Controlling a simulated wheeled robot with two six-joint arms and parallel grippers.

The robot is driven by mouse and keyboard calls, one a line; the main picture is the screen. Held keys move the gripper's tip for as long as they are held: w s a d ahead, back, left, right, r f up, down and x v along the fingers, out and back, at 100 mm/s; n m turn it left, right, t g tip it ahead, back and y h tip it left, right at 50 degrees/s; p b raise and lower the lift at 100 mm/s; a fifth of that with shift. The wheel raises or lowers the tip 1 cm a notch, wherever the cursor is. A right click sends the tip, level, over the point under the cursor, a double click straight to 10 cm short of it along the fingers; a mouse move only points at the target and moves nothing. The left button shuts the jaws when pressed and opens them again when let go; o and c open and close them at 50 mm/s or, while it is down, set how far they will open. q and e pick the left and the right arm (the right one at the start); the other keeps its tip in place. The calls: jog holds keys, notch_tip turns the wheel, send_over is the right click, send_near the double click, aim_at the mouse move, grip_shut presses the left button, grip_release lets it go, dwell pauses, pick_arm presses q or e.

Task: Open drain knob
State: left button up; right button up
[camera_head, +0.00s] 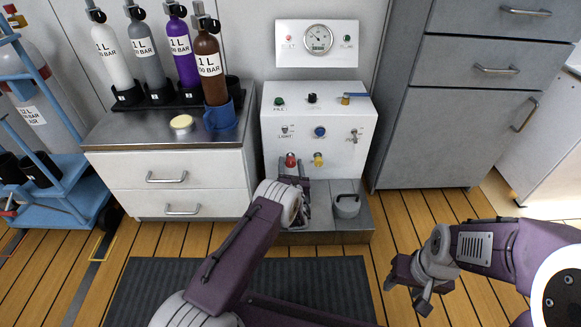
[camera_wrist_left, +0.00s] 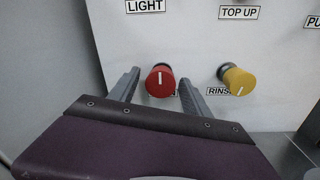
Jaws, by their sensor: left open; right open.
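The fill panel (camera_head: 330,128) is a white box at the middle of the head view. A red knob (camera_head: 291,160) sits low on its front, and it also shows in the left wrist view (camera_wrist_left: 161,80) with a white mark pointing up. The label under the red knob is mostly hidden. My left gripper (camera_wrist_left: 157,90) is open, with one finger on each side of the red knob; I cannot tell whether they touch it. In the head view my left arm partly hides this gripper. My right gripper (camera_head: 405,291) is open and empty above the floor at the right.
A yellow knob (camera_wrist_left: 238,80) labelled RINSE sits right of the red knob. A metal pot (camera_head: 346,205) stands on the panel's base. A drawer cabinet (camera_head: 175,165) with several bottles is at the left. A grey cabinet (camera_head: 440,135) stands at the right.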

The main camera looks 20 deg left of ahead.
pick_arm(q)
grip_shut()
